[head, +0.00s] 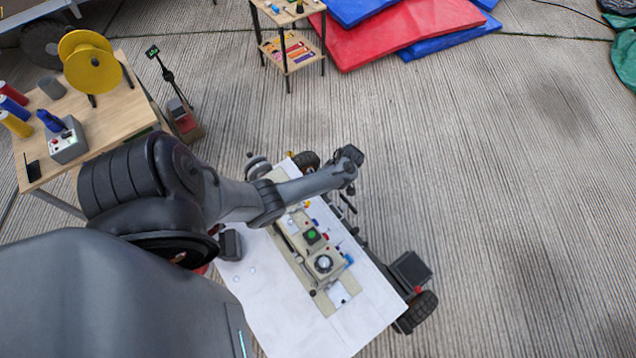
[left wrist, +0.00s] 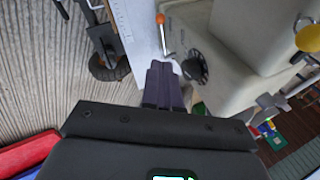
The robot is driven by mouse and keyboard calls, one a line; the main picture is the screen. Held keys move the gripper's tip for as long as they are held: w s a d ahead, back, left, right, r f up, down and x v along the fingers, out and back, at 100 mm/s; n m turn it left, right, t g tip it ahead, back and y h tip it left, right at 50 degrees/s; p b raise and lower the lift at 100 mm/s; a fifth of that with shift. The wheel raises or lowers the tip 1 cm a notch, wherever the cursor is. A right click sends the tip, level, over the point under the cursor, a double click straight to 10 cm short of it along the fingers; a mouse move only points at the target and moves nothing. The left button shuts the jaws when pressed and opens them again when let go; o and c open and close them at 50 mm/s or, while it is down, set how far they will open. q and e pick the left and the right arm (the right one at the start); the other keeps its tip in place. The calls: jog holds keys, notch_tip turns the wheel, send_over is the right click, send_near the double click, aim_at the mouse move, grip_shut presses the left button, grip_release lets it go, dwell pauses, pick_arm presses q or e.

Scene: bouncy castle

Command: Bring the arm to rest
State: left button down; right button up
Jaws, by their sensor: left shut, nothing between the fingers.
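My left arm reaches in from the left over a white-topped cart (head: 275,318). Its wrist end (head: 347,165) is above the cart's far right edge, and the fingers are hard to make out in the head view. In the left wrist view my left gripper (left wrist: 164,75) is shut, its dark fingers together and empty. Just beyond the fingertips is a beige machine (left wrist: 240,70) with a black knob (left wrist: 195,68) and an orange-tipped lever (left wrist: 160,20). I cannot tell whether the fingertips touch anything. My right gripper is in neither view.
A wooden table (head: 105,115) with a yellow spool (head: 90,62) stands at the left. A small shelf (head: 290,48) and red and blue mats (head: 400,30) are at the back. The floor at the right is clear.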

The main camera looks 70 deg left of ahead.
pick_arm(q)
jog(key=shift+w+d+r, duration=0.25)
jog(key=shift+r, duration=0.25)
jog(key=shift+d, duration=0.1)
